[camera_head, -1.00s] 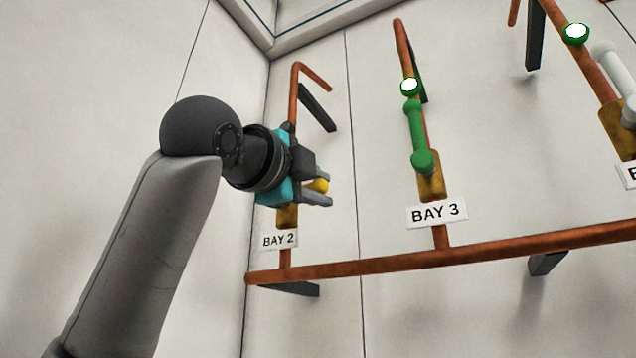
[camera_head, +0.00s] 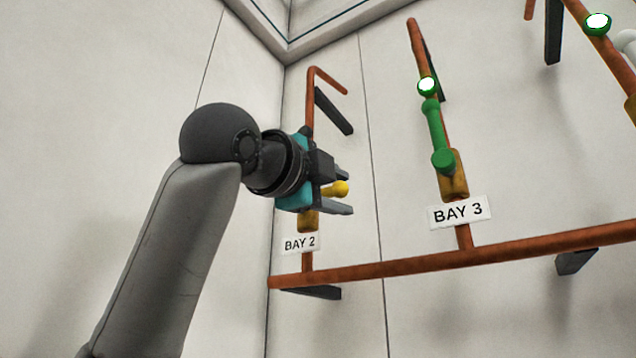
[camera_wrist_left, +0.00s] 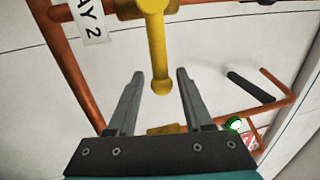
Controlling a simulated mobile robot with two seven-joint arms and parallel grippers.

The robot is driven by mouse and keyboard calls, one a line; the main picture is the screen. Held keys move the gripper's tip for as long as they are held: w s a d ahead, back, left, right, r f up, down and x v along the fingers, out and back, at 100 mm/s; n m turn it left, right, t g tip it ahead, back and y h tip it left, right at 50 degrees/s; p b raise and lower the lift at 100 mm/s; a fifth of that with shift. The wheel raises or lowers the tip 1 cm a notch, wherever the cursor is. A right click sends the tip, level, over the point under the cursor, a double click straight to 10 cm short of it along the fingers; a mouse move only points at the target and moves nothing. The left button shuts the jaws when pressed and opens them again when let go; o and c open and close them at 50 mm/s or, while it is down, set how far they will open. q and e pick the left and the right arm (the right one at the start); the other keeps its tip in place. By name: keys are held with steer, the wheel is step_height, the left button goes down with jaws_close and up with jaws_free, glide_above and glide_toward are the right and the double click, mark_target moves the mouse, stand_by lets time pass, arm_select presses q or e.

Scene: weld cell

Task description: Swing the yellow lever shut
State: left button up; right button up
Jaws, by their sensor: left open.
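The yellow lever (camera_head: 341,188) sits on the BAY 2 valve (camera_head: 308,221) and sticks out sideways, across its copper pipe (camera_head: 310,110). In the left wrist view the lever (camera_wrist_left: 157,50) runs from the brass valve body (camera_wrist_left: 128,8) at the top, with its tip in the gap between my fingers. My left gripper (camera_head: 349,194) is open, with one finger on each side of the lever. It also shows in the left wrist view (camera_wrist_left: 160,76), with clear space between the lever and both fingers. The gripper hides part of the valve and pipe. My right gripper is out of view.
The green lever (camera_head: 437,135) of BAY 3 (camera_head: 458,211) lies along its pipe to the right. A long copper pipe (camera_head: 400,267) runs below the bays. Dark brackets (camera_head: 333,110) stand against the pale wall. The wall between BAY 2 and BAY 3 is free.

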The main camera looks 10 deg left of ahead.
arm_select(q)
steer(key=b+v, duration=0.4)
steer(key=v, duration=1.1)
steer(key=shift+b, duration=0.3)
